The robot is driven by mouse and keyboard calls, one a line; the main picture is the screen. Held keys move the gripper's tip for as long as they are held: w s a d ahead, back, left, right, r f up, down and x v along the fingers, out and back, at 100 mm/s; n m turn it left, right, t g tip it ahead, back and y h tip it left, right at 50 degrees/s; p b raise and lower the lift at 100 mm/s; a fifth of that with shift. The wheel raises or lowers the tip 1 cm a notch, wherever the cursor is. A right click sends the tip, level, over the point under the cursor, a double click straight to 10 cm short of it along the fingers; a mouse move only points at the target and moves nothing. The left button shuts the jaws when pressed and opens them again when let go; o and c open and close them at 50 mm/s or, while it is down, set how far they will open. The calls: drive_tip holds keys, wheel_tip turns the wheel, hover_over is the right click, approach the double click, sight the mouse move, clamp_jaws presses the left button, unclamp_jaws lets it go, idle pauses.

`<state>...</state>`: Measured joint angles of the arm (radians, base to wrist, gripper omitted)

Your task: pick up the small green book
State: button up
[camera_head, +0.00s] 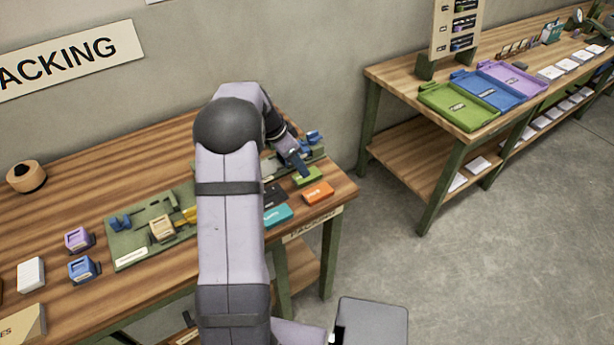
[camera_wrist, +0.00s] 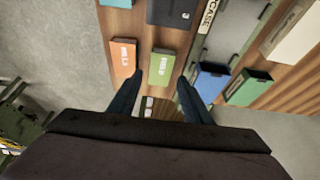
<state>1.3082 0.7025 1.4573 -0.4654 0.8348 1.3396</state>
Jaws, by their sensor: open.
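The small green book (camera_head: 308,177) lies flat on the wooden packing table near its right end. It also shows in the wrist view (camera_wrist: 162,67), lettered and lying lengthwise between my fingertips' directions. My gripper (camera_head: 301,170) is over the book's near area, pointing down, and partly covers it in the head view. In the wrist view my gripper (camera_wrist: 159,80) is open, with one dark blue finger to each side of the book and nothing held. The height of the fingertips above the book is hard to tell.
An orange book (camera_wrist: 124,57) lies close beside the green one. Black (camera_wrist: 172,12) and teal (camera_head: 278,215) books lie nearby. Blue (camera_wrist: 210,80) and green (camera_wrist: 247,88) blocks stand on the other side. A separate table holds green (camera_head: 458,106), blue and purple trays.

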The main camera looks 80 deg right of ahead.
drive_tip(key=shift+p+x, duration=1.65)
drive_tip(key=shift+x, duration=1.35)
drive_tip(key=c, duration=0.9)
